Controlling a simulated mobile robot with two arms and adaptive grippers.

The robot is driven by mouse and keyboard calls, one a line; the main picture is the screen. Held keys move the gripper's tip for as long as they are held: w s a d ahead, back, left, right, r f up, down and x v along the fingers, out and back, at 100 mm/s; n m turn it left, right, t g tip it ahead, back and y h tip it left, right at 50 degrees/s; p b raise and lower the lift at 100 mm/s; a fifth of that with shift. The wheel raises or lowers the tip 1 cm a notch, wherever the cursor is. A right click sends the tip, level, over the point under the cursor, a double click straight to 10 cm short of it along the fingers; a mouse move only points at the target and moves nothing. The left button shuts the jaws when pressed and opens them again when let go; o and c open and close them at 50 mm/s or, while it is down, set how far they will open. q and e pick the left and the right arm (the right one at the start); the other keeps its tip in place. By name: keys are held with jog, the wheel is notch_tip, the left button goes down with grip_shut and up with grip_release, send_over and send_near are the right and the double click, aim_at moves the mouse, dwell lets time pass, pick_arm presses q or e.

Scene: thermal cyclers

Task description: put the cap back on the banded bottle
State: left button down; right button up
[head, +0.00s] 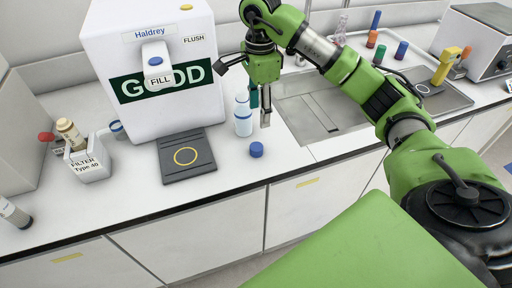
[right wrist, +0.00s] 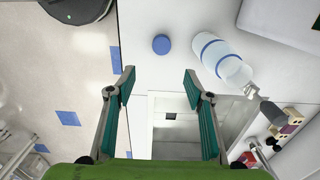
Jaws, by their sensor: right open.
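The banded bottle (head: 243,116) is pale and clear with blue bands and stands upright on the counter right of the white dispenser. It also shows in the right wrist view (right wrist: 213,52), at upper right. A round blue cap (head: 256,150) lies on the counter in front of the bottle, near the front edge. In the right wrist view the cap (right wrist: 161,44) is beyond my fingertips, apart from them. My right gripper (head: 259,108) is open and empty, beside the bottle on its right. It also shows in the right wrist view (right wrist: 159,86). My left gripper is out of view.
A white Haldrey dispenser (head: 112,45) stands at the back left, with a dark pad (head: 188,170) before it. A filter box (head: 90,165) is further left. A sink (head: 325,110) lies to the right, with several coloured bottles behind it. The counter around the cap is clear.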

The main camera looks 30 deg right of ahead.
jog(key=p, duration=0.1)
send_over(256, 146)
jog(key=f, duration=0.8)
jog(key=shift+s+d+f, duration=0.2)
jog(key=shift+s+d, duration=0.05)
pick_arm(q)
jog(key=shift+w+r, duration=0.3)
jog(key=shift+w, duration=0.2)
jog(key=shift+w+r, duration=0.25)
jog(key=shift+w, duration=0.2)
pick_arm(e)
jog(key=shift+f, duration=0.1)
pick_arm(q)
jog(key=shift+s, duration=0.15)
pick_arm(e)
jog(key=shift+a+f+p, duration=0.1)
jog(key=shift+f+p, duration=0.1)
jog(key=shift+p, duration=0.1)
jog(key=f+p, duration=0.2)
jog(key=f, duration=0.1)
jog(key=shift+w+a+f, duration=0.1)
jog(key=shift+a+f, duration=0.1)
jog(key=shift+f, duration=0.7)
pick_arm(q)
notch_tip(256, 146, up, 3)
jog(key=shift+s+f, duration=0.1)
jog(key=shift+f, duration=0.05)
pick_arm(e)
jog(key=shift+c, duration=0.4)
jog(key=c, duration=0.7)
